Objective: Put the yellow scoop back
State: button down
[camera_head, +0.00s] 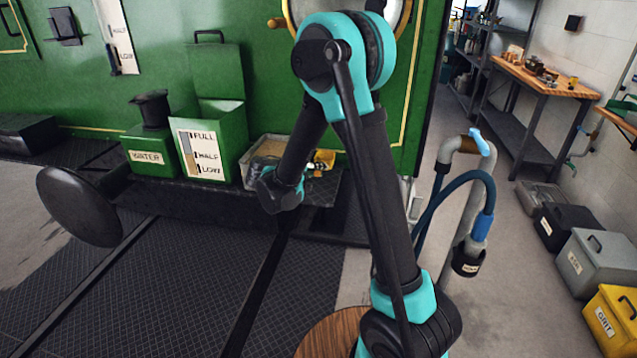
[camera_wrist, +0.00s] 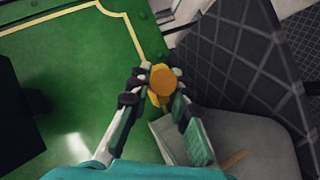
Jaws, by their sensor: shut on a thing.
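The yellow scoop (camera_wrist: 163,78) is between my gripper's fingertips (camera_wrist: 160,92) in the wrist view, with its rounded orange-yellow end facing the camera. My gripper is shut on it; the fingers hide part of its sides. In the head view, a small patch of yellow (camera_head: 324,156) shows at my gripper (camera_head: 313,168), beside the green tram wall and above the dark ledge. My wrist partly hides this area. A shallow tray (camera_head: 250,172) with pale, sandy contents stands on the ledge, just left of my gripper.
Left of the tray stand an open green box (camera_head: 228,125) with a FULL/HALF/LOW gauge and a green WATER box (camera_head: 150,157). A bent pipe with a blue hose (camera_head: 478,190) stands at right. A dark ribbed floor (camera_head: 190,285) lies in front.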

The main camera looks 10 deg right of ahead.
jog(key=shift+f, duration=2.25)
jog(key=shift+f, duration=0.1)
jog(key=c, duration=1.7)
grip_release()
jog(key=v, duration=1.2)
jog(key=s+d+f+g+y, duration=0.1)
jog(key=s+d+g+y, duration=0.1)
jog(key=s+d, duration=0.35)
jog(key=s+d+f+g+y, duration=0.1)
jog(key=s+d+f+g, duration=0.1)
jog(key=d, duration=0.7)
jog(key=s+d+f+m+y, duration=0.1)
jog(key=s+y, duration=0.1)
jog(key=s, duration=0.3)
jog(key=s+d+f+m+y, duration=0.1)
jog(key=s+f+y, duration=0.1)
jog(key=s, duration=0.3)
jog(key=s+d+f+m+g+y, duration=0.1)
jog(key=s+y, duration=0.2)
jog(key=s, duration=0.1)
jog(key=shift+s+d+f, duration=0.2)
jog(key=shift+s+f, duration=0.05)
jog(key=shift+s, duration=0.15)
